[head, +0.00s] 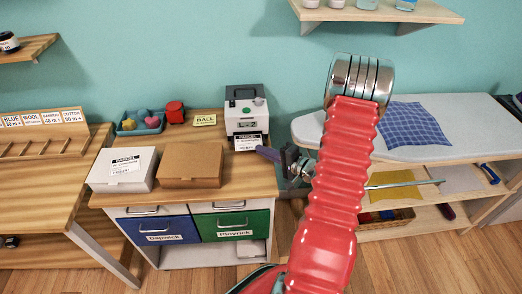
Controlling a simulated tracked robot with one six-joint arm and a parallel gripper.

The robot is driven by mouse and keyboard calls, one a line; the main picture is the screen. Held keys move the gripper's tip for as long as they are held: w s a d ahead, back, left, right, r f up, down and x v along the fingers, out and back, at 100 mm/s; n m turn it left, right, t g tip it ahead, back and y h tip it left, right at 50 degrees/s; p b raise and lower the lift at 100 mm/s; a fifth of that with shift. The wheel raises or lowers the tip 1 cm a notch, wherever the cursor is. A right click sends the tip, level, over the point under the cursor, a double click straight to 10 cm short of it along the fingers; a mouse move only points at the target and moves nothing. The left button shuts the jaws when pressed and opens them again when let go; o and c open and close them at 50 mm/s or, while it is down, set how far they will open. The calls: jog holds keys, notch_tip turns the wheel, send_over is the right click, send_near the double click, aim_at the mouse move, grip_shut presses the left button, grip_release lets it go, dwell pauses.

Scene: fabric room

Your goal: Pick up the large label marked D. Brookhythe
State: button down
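A white label (248,142) with a dark band hangs from the front of the label printer (245,112) on the wooden cabinet top. Its small print is too fine for me to read.
The cabinet has a blue drawer (160,230) and a green drawer (234,225). A blue tray (141,123), a red object (175,111) and a "BALL" card (205,120) stand at the back. An ironing board (455,122) with blue cloth (414,125) is at right.

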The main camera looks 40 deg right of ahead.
dwell(0.4)
jog(key=shift+r, duration=1.15)
jog(key=r+v, duration=0.2)
jog(key=v, duration=1.2)
jog(key=shift+r, duration=0.25)
jog(key=shift+s, duration=0.2)
